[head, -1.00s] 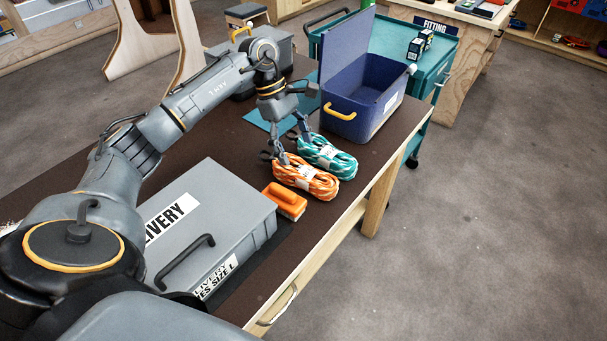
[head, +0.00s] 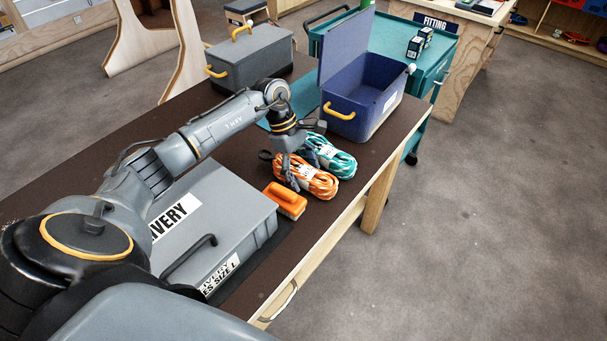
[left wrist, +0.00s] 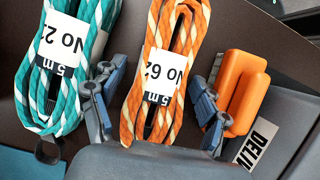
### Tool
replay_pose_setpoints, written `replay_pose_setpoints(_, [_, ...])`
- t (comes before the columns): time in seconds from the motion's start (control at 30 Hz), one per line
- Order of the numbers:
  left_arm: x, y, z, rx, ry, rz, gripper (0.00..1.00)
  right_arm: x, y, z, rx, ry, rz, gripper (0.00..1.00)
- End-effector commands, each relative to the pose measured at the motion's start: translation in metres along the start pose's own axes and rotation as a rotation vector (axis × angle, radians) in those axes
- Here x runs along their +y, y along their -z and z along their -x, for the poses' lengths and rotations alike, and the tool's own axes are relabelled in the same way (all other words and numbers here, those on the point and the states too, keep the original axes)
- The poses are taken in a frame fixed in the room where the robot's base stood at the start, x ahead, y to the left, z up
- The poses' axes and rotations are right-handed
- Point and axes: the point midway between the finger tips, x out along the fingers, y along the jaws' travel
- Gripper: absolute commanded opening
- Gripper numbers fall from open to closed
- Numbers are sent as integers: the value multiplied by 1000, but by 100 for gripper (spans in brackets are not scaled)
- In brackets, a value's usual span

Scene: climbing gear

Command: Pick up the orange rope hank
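The orange rope hank (head: 320,185), orange and white with a white paper band, lies on the dark table top. It also shows in the left wrist view (left wrist: 168,35). In the left wrist view my left gripper (left wrist: 155,95) is open, one finger on each side of the orange hank. One finger is in the gap toward the teal hank, the other toward the orange brush-like block. Whether a finger touches the rope I cannot tell. My right gripper is not in view.
A teal rope hank (head: 335,158) lies close beside the orange one. An orange block with a handle (head: 285,199) and a grey delivery case (head: 225,200) are on the near side. An open blue box (head: 367,118) stands behind. The table's edge is close on the right.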

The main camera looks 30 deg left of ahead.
Motion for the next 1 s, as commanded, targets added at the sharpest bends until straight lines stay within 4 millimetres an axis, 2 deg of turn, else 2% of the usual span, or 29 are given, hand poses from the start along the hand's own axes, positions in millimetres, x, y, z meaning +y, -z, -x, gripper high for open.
replay_pose_setpoints(0.03, [0, 0, 0, 0, 0, 0, 59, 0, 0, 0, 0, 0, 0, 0])
replay_pose_setpoints(0.2, [0, 0, 0, 0, 0, 0, 24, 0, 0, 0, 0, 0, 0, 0])
replay_pose_setpoints(0.3, [0, 0, 0, 0, 1, 0, 8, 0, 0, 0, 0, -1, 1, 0])
replay_pose_setpoints(0.57, [0, -1, 2, 0, -1, -1, 8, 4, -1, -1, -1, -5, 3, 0])
replay_pose_setpoints(0.77, [1, -5, 14, 1, -4, -3, 8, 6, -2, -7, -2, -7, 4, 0])
replay_pose_setpoints(0.87, [1, -11, 28, 1, -5, -4, 8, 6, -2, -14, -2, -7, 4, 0])
replay_pose_setpoints(1.0, [-8, -1, 61, 4, -6, 1, 8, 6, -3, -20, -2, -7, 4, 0])
